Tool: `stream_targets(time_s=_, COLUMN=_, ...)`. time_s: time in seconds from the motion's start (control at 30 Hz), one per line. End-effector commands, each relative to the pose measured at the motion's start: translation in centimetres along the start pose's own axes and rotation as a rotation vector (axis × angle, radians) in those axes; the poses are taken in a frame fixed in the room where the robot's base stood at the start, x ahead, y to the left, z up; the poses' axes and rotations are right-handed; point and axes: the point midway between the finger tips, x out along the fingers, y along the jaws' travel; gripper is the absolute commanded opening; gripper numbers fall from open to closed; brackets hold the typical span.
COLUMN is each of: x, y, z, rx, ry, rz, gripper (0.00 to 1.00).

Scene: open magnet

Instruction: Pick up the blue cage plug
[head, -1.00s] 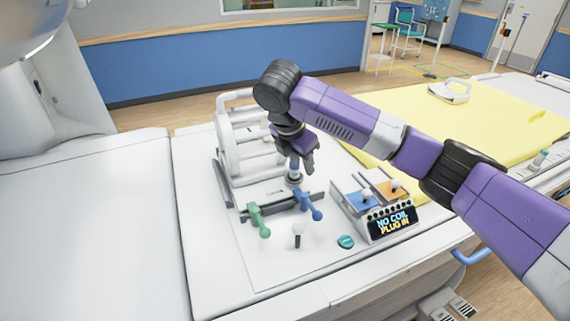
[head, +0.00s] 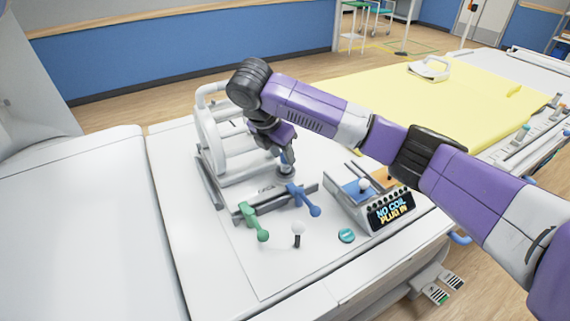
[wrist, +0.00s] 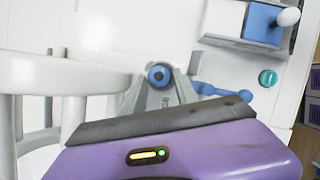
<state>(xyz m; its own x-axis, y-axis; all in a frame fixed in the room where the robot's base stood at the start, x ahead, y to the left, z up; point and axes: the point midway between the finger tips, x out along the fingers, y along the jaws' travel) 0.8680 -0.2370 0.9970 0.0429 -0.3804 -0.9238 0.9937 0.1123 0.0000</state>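The blue cage plug (head: 287,158) stands upright on a round grey base on the white board, beside the white cage frame. In the wrist view it shows from above as a blue ring with a dark centre (wrist: 159,75). My gripper (head: 279,149) points down at the plug, with its fingers low around the plug's top. The fingers look open, one to each side; I cannot tell whether they touch it. The fingers partly hide the plug in the head view.
The white cage frame (head: 212,145) stands close to the left of my gripper. A blue lever (head: 304,200) and a green lever (head: 255,226) are in front. A console (head: 390,210) reading "NO COIL PLUG IN", a white-topped stick (head: 297,230) and a teal button (head: 346,236) are nearby.

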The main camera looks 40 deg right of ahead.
Motion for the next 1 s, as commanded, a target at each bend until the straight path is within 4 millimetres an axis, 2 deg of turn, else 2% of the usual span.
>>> stream_targets(time_s=0.23, x=3.2, y=-0.1, z=0.0, rx=0.000, ry=0.001, rz=-0.001, gripper=0.36)
stream_targets(time_s=0.53, x=3.6, y=0.0, z=0.0, rx=-0.001, ry=0.000, rz=0.000, gripper=0.36)
stream_targets(time_s=0.7, x=3.6, y=0.0, z=0.0, rx=0.000, ry=0.000, rz=0.000, gripper=0.03)
stream_targets(time_s=0.73, x=3.6, y=0.0, z=0.0, rx=0.000, ry=0.000, rz=0.000, gripper=0.00)
stream_targets(time_s=1.0, x=3.6, y=0.0, z=0.0, rx=0.000, ry=0.000, rz=0.001, gripper=0.00)
